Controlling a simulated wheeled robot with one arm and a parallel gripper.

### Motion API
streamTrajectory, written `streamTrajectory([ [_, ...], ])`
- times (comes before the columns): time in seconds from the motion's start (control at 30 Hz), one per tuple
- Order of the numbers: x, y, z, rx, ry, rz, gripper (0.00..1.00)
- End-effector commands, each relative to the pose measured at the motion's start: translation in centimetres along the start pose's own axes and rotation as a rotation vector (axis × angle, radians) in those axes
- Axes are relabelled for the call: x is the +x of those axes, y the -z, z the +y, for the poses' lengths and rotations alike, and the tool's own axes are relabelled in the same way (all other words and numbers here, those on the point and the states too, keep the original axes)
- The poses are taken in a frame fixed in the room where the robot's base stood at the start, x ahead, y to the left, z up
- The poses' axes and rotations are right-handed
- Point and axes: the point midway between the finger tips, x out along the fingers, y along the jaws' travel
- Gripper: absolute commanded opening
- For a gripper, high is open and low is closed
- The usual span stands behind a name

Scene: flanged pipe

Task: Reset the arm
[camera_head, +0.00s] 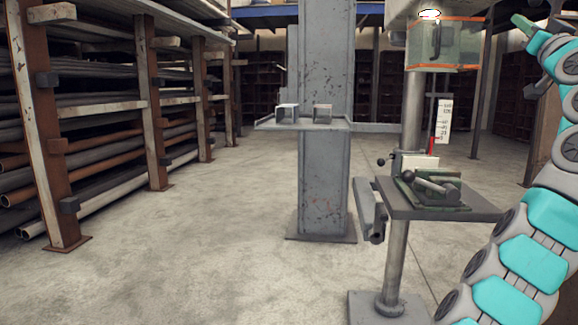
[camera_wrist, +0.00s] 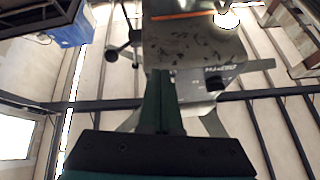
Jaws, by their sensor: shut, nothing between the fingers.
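My arm (camera_head: 525,265), with teal and grey links, rises along the right edge of the head view. Its upper part bends at the top right, where a dark green tip (camera_head: 521,21) points up and left. In the wrist view my gripper (camera_wrist: 161,74) shows as two dark green fingers pressed together, with nothing between them. Behind the fingers is a grey machine body (camera_wrist: 195,50) with an orange stripe and a black knob. The fingers look apart from it, though the gap is hard to judge.
A drill press with a clear orange-edged guard (camera_head: 445,45) stands left of my arm. Its table (camera_head: 485,208) bears a green vise (camera_head: 455,190). A grey column (camera_head: 325,170) has a small shelf (camera_head: 335,124). Pipe racks (camera_head: 155,110) line the left. The floor (camera_head: 190,260) between is clear.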

Motion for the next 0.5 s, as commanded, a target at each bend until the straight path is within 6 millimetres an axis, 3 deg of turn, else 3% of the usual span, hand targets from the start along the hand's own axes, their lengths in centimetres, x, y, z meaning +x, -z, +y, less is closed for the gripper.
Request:
streamTrajectory([
  [0.13,2.6,-4.5,-1.3,0.155,0.038,-0.146,0.0],
  [0.27,4.0,-8.6,-4.2,0.262,0.082,-0.282,0.0],
  [0.5,3.5,-15.8,-12.9,0.392,0.181,-0.555,0.0],
])
